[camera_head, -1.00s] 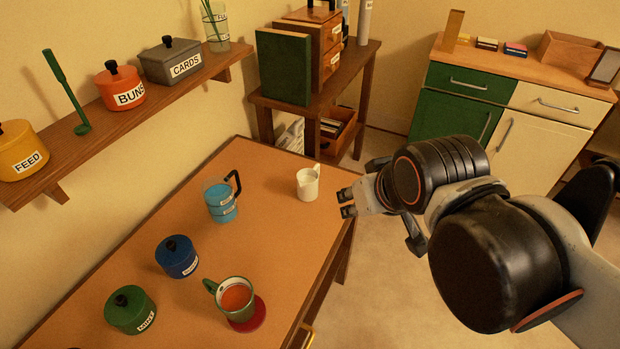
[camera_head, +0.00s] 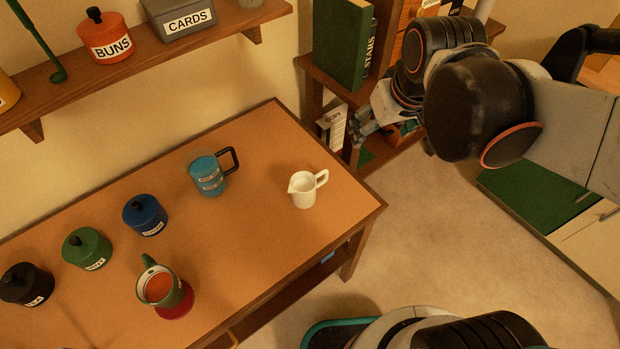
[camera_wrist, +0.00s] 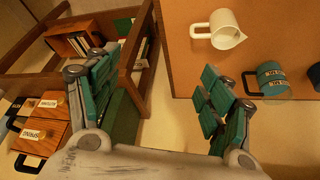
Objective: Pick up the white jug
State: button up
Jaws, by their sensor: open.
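The white jug (camera_head: 303,190) stands upright near the right end of the desk, its handle to the right and its spout to the left. It also shows in the wrist view (camera_wrist: 225,29) at the top, right of centre, beyond the fingers, with its handle to the left. My gripper (camera_wrist: 158,92) is open and empty, its teal-padded fingers spread wide. In the head view my gripper (camera_head: 362,128) is beyond the desk's right end, up and to the right of the jug, clear of it and partly hidden by my arm.
A blue glass mug (camera_head: 208,176) stands left of the jug. A wooden side table with a green book (camera_head: 341,45) stands close behind my gripper.

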jog(key=w+a+f+n+g+p, duration=0.2)
jog(key=w+a+f+n+g, duration=0.1)
jog(key=w+a+f, duration=0.35)
jog(key=n+g, duration=0.1)
jog(key=g, duration=0.1)
send_near(320, 173)
notch_tip(320, 173, down, 13)
jog(key=b, duration=0.4)
jog(key=shift+s+a+r+b, duration=0.1)
jog(key=shift+a+b, duration=0.05)
jog(key=shift+b, duration=0.15)
jog(key=shift+r, duration=0.1)
jog(key=c, duration=1.5)
notch_tip(320, 173, up, 20)
jog(key=p, duration=0.7)
